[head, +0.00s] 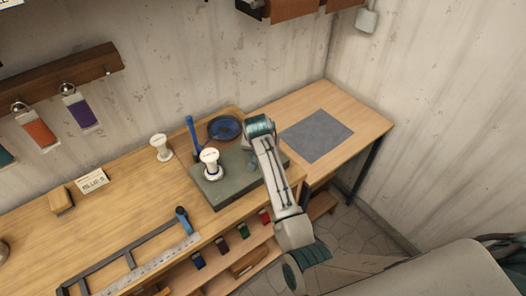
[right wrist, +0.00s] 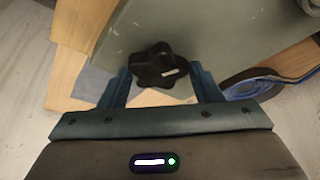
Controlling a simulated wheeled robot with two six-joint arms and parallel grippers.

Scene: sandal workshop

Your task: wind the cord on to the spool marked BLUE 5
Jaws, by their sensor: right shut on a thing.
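A white spool (head: 210,158) stands upright on a grey-green winder base (head: 224,192); any marking on it is too small to read. A blue post (head: 192,132) rises behind it. A coil of blue cord (head: 224,128) lies in a round dark holder behind the base, and it also shows at the right of the right wrist view (right wrist: 265,82). A card reading BLUE 5 (head: 92,181) lies on the bench. My right gripper (right wrist: 160,85) is shut on a black lobed knob (right wrist: 158,66) at the winder base. My wrist mostly hides this in the head view. My left gripper is out of view.
Another white spool (head: 160,147) stands on the bench left of the base. A long metal frame with a ruler (head: 150,260) lies at the front edge. A wooden block (head: 61,200) is at left. A grey mat (head: 317,135) on the right bench is clear.

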